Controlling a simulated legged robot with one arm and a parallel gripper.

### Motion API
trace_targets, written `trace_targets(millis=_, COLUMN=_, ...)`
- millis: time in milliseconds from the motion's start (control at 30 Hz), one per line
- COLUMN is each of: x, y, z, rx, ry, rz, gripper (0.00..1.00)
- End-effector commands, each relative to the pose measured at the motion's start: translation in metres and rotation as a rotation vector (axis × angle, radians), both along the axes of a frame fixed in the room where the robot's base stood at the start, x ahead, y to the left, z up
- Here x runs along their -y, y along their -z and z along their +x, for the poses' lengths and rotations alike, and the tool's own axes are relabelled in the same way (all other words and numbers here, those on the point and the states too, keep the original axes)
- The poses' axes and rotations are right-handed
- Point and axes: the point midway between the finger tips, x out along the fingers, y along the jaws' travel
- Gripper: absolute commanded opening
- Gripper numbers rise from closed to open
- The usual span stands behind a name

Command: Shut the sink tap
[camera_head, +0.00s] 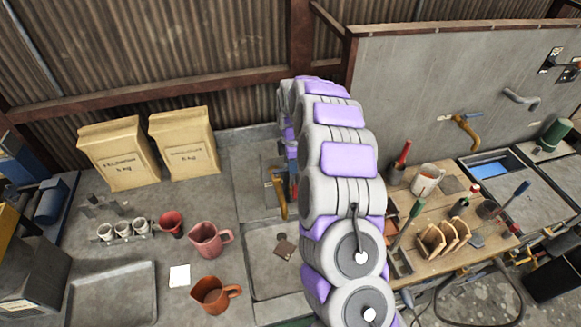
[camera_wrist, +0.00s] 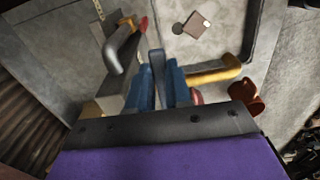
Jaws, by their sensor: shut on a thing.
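The sink tap has a yellow spout (camera_wrist: 215,73) that reaches out to the right of my fingers in the wrist view. Its spout (camera_head: 281,200) also shows in the head view, just left of my arm. My gripper (camera_wrist: 158,82) has blue fingers shut on the dark grey tap handle (camera_wrist: 157,68), which stands up between them. The lower part of the handle and the tap body are hidden by the fingers. The grey sink basin (camera_head: 262,275) lies below the spout, with a small brown square piece (camera_head: 285,246) in it. No water stream can be made out.
A pink jug (camera_head: 205,242), an orange jug (camera_head: 212,297) and a red cup (camera_head: 170,222) stand left of the sink. A grey pipe (camera_wrist: 122,50) is close left of my fingers. A wooden board (camera_head: 445,258) with tools lies to the right. A corrugated wall (camera_head: 200,50) is behind.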

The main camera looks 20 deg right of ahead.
Motion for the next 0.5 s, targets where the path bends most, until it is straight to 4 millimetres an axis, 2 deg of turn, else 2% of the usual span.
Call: trace_targets(millis=500, x=0.0035, y=-0.0007, z=0.0046, rx=0.004, ry=-0.049, rz=-0.003, gripper=0.00)
